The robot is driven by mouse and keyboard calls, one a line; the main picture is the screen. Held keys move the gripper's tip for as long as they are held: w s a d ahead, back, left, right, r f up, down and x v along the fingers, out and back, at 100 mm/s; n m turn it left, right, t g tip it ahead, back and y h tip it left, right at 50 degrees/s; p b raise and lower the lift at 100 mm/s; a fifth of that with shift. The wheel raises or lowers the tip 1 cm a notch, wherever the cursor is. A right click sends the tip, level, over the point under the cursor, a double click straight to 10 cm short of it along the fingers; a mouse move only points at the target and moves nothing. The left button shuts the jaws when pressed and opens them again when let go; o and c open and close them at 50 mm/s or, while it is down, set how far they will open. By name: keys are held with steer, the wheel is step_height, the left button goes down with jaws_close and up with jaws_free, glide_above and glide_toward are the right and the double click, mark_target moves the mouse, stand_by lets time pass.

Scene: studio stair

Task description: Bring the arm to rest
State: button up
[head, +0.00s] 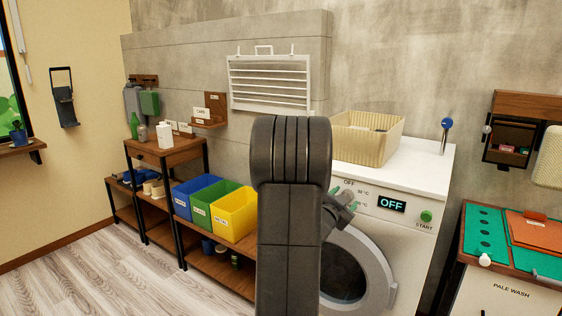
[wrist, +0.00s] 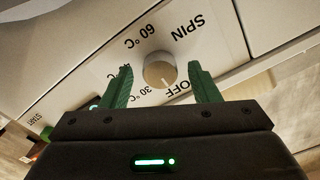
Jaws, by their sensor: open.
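My gripper (wrist: 159,67) is open, with one green finger on each side of the round dial knob (wrist: 158,72) of the washing machine. No clear contact with the knob shows, and nothing is held. The dial is labelled OFF, 30, 60 and SPIN, and the knob's pale mark points toward OFF. In the head view my dark arm rises in front of the washing machine (head: 414,180), and the gripper (head: 345,196) shows partly beside it at the dial. The machine's display (head: 391,204) reads OFF.
A cream basket (head: 367,134) and a blue-topped knob (head: 446,124) stand on the machine. Its round door (head: 350,275) is below the gripper. Blue, green and yellow bins (head: 235,214) stand on a shelf left of my arm. A green-topped table (head: 485,235) is at right.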

steer(key=m+b, duration=0.2)
steer(key=m, duration=0.1)
steer(key=shift+f+m, duration=0.1)
steer(key=shift+m, duration=0.3)
steer(key=shift+m+b, duration=0.75)
steer(key=shift+m, duration=1.05)
